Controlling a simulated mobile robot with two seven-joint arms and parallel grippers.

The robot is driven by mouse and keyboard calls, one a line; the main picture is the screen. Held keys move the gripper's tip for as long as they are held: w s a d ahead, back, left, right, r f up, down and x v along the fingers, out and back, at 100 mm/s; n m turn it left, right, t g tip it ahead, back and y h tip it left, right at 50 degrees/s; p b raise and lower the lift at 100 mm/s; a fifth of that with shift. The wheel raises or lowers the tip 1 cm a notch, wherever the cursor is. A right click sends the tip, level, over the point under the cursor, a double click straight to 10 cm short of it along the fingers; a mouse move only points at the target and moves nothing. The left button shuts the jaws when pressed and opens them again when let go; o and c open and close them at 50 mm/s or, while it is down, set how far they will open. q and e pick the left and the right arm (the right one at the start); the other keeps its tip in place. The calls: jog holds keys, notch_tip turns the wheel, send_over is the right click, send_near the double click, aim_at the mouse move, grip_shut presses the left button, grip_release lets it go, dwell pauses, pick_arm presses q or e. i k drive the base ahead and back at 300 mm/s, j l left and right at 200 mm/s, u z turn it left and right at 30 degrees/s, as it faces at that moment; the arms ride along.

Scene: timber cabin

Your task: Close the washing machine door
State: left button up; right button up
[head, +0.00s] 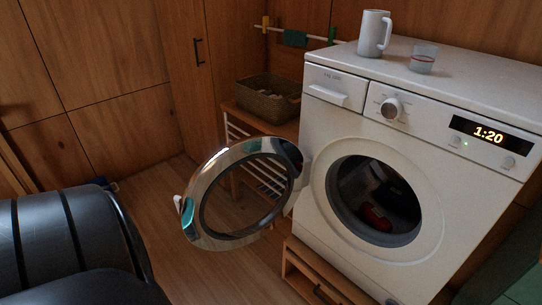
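The white washing machine (345,140) stands at the right, and its display reads 1:20. Its round door (213,228), with a shiny chrome ring, stands wide open, swung out to the left from the hinge side of the opening. A small pale piece sticks out at the door's far left edge. The drum opening (374,197) is uncovered, and dark and red items, perhaps laundry, show inside. Neither of my grippers is in view, and nothing is seen touching the door.
A white mug (374,33) and a clear glass (423,59) stand on the machine's top. A wicker basket (266,97) sits on a slatted wooden rack (241,127) behind the door. The machine rests on a wooden base (318,281). Bare wooden floor (160,225) lies left of the door.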

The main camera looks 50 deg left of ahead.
aim_at(191, 207)
jog(key=j+z, duration=0.45)
jog(key=z, duration=0.25)
jog(key=j+z, duration=0.3)
jog(key=k+j, duration=0.1)
jog(key=j, duration=0.25)
jog(key=k+j, duration=0.15)
jog(key=j, duration=0.25)
jog(key=k+j, duration=0.1)
jog(key=j, duration=0.25)
jog(key=k+j, duration=0.15)
jog(key=j, duration=0.25)
jog(key=k+j, duration=0.1)
jog(key=j, duration=0.25)
